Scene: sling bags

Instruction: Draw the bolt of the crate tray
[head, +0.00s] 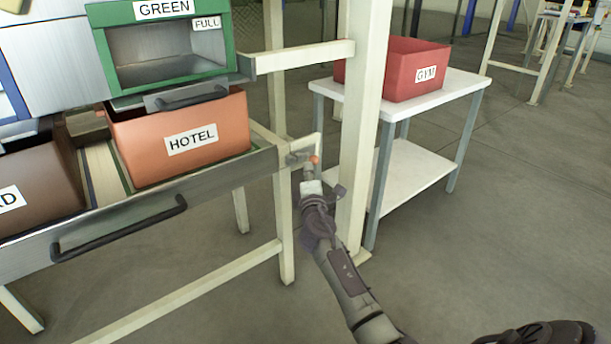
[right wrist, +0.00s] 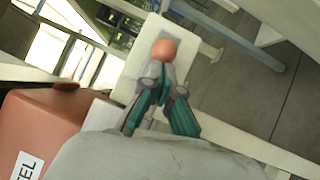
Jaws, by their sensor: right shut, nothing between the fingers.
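The crate tray (head: 135,217) is a metal drawer with a dark bar handle on its front, at the left in the head view. Its bolt has an orange knob (head: 315,159) by the frame post at the tray's right front corner. The knob also shows in the right wrist view (right wrist: 163,49), just beyond the fingertips. My right gripper (head: 309,168) is close to the bolt in the head view; its fingers (right wrist: 163,82) are shut with nothing between them. Whether they touch the knob I cannot tell. My left gripper is not in view.
An orange HOTEL crate (head: 178,137) and a brown crate (head: 38,185) sit in the tray. A green FULL bin (head: 165,45) is above. A thick cream post (head: 362,120) stands right of the bolt. A red GYM crate (head: 395,68) is on a white side table (head: 445,95).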

